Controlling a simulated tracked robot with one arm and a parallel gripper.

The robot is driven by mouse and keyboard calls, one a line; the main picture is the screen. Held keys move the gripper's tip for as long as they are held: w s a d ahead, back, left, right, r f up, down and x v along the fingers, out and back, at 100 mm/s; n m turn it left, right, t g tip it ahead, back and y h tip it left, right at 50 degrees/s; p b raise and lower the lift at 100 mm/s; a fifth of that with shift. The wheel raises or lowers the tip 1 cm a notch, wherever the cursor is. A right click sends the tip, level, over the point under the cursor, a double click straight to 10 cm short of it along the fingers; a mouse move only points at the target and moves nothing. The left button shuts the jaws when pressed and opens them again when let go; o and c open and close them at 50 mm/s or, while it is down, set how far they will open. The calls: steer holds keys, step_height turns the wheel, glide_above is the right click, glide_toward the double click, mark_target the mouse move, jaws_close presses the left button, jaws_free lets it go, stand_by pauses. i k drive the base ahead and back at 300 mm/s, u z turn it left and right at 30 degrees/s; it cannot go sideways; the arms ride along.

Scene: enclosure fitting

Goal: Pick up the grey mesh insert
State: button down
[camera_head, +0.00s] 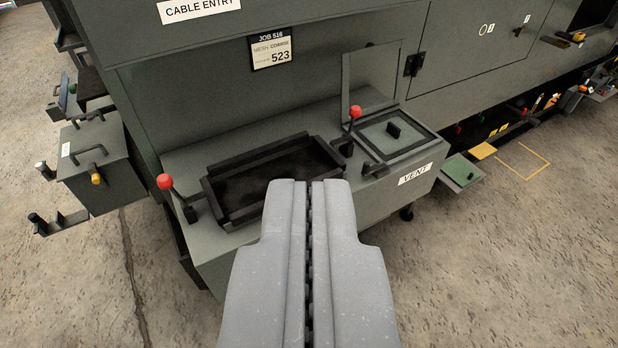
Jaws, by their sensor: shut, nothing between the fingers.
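My gripper (309,184) is shut and empty, pointing forward at the bottom middle of the view. Beyond its tips is a black rectangular frame (285,150) with a dark recess, set in the top of a grey-green bench unit. I cannot make out a grey mesh insert for certain. A square grey-green panel (375,136) with a black knob sits in a dark frame to the right, above a VENT label (415,174). A job card (270,47) above reads "JOB 516", "MESH COARSE" and "523". My fingers hide part of the bench front.
Red-knobbed levers stand left (165,182) and right (355,112) of the black frame. A raised flap (371,80) stands behind the panel. A box with handles (92,155) juts out at left. A small green plate (461,170) lies low at right. Concrete floor (520,260) is clear at right.

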mark_target(393, 134)
steer(key=z, duration=0.85)
steer(key=k, duration=1.2)
steer(key=z, duration=1.1)
steer(key=i, duration=1.2)
steer(key=u, duration=0.5)
steer(key=i, duration=1.15)
steer(key=u, duration=1.25)
steer(key=i, duration=0.85)
steer(key=u, duration=0.4)
steer(key=k, duration=0.25)
steer(key=u, duration=0.15)
